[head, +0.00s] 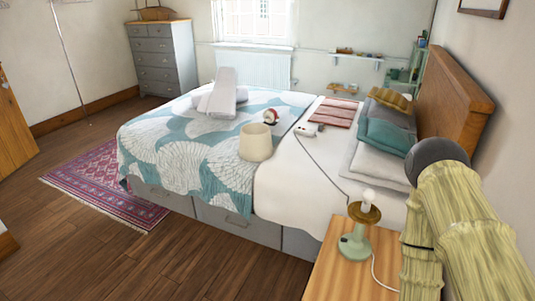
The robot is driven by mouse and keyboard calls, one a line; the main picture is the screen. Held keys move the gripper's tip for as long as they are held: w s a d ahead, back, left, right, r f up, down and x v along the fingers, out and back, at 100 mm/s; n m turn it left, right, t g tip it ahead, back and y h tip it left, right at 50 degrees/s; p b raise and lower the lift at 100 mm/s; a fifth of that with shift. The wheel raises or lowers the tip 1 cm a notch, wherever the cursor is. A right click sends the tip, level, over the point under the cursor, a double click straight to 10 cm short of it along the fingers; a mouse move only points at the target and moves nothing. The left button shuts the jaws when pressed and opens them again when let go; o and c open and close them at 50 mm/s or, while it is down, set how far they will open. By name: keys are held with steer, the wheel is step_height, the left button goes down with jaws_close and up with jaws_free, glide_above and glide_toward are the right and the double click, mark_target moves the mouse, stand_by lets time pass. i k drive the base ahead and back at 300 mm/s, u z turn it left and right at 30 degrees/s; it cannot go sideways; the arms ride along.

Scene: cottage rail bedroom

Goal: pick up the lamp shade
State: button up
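The lamp shade (256,142) is a cream, drum-shaped shade. It sits on the bed, near where the teal and white patterned cover meets the white bedding. The lamp base (355,243) stands at the lower right on a wooden bedside table (338,284). The base is pale green, with a bare white bulb and a brown ring below it, and no shade on it. My gripper is not in view, so its state and its distance from the shade do not show.
The bed (190,150) fills the middle. Beside the shade lie a small red and white item (271,117) and a white device (305,129) with a dark cord. Pillows (380,160) lie by the headboard (450,100). Wooden floor (150,260) is clear at the lower left.

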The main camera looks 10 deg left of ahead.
mark_target(255, 142)
steer(key=z, duration=0.05)
steer(key=k, duration=0.4)
steer(key=u, duration=1.2)
steer(key=i, duration=0.9)
steer(key=u, duration=0.5)
steer(key=i, duration=1.05)
steer(key=z, duration=0.35)
